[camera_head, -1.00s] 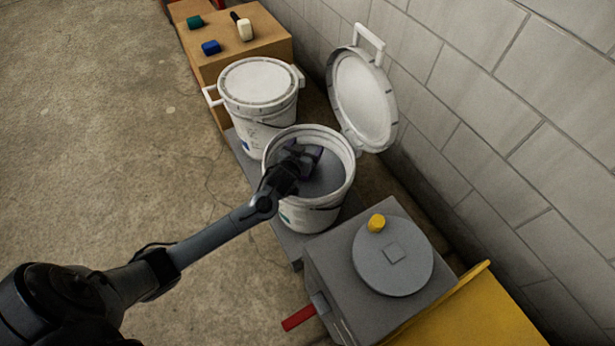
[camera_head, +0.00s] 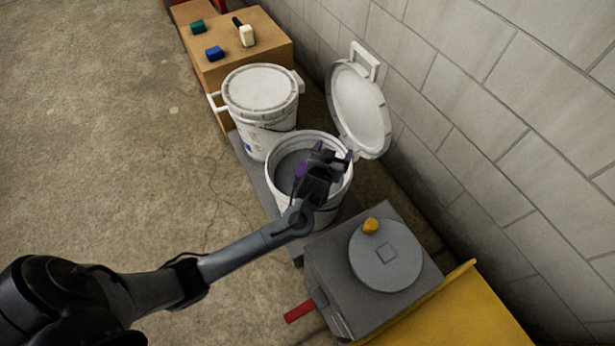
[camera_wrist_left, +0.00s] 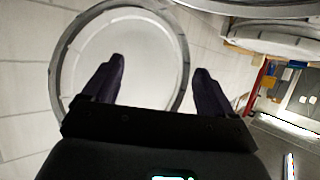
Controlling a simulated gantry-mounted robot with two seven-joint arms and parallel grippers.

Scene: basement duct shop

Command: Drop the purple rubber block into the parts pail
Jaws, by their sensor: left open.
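The open white pail (camera_head: 278,196) stands in the middle of the head view, its hinged lid (camera_head: 362,112) tipped up toward the wall. My left gripper (camera_head: 334,153) is over the pail's mouth, fingers open, pointing toward the raised lid. In the left wrist view the open gripper (camera_wrist_left: 160,85) has dark purplish fingers with nothing between them, and the round lid (camera_wrist_left: 125,60) lies beyond. A small purple patch (camera_head: 300,171) shows beside the gripper against the pail's inside; it may be the purple rubber block, mostly hidden. My right gripper is not in view.
A second white pail (camera_head: 262,95) with its lid shut stands behind. A cardboard-coloured box (camera_head: 262,58) holds a green block (camera_head: 197,27), a blue block (camera_head: 214,53) and a white-and-black item (camera_head: 246,36). The block wall is close at right.

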